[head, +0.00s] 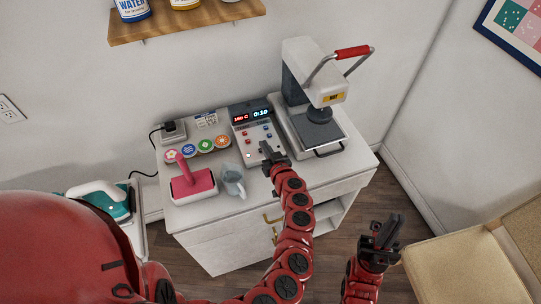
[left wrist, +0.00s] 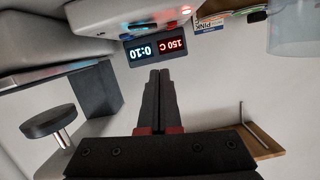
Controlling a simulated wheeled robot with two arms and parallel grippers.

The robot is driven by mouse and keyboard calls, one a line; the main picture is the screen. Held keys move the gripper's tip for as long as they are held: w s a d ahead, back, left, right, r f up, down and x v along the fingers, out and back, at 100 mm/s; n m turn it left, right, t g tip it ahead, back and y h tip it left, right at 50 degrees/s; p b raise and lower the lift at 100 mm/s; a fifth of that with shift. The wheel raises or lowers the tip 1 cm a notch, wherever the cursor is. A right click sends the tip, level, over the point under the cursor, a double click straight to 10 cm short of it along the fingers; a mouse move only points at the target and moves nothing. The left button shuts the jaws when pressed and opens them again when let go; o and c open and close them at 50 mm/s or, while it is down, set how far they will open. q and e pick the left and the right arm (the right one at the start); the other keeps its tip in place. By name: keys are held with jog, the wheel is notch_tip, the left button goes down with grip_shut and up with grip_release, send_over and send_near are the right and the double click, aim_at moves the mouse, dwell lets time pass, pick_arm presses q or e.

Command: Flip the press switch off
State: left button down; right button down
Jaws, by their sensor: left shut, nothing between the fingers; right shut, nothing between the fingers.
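The heat press (head: 318,92) stands at the back right of the white cabinet, its red-handled lever raised and a "HOT" label on its head. Left of it is the control box (head: 240,124) with buttons and lit displays reading 150 C and 0:10. A small red light (head: 248,155) glows at its front left; whether this is the switch I cannot tell. My left gripper (head: 266,148) is shut and empty over the box's front right. In the left wrist view the displays (left wrist: 157,47) appear upside down beyond the fingertips. My right gripper (head: 394,224) is shut and empty, right of the cabinet.
A shelf with bottles (head: 187,20) hangs above.

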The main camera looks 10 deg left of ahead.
aim_at(262, 157)
pick_arm(q)
jog(key=shift+x, duration=0.95)
jog(key=shift+s+a+f, duration=0.1)
jog(key=shift+s+f, duration=0.05)
jog(key=shift+f, duration=0.85)
jog(key=shift+s+a+f, duration=0.1)
jog(key=shift+s+f, duration=0.1)
jog(key=shift+f, duration=0.75)
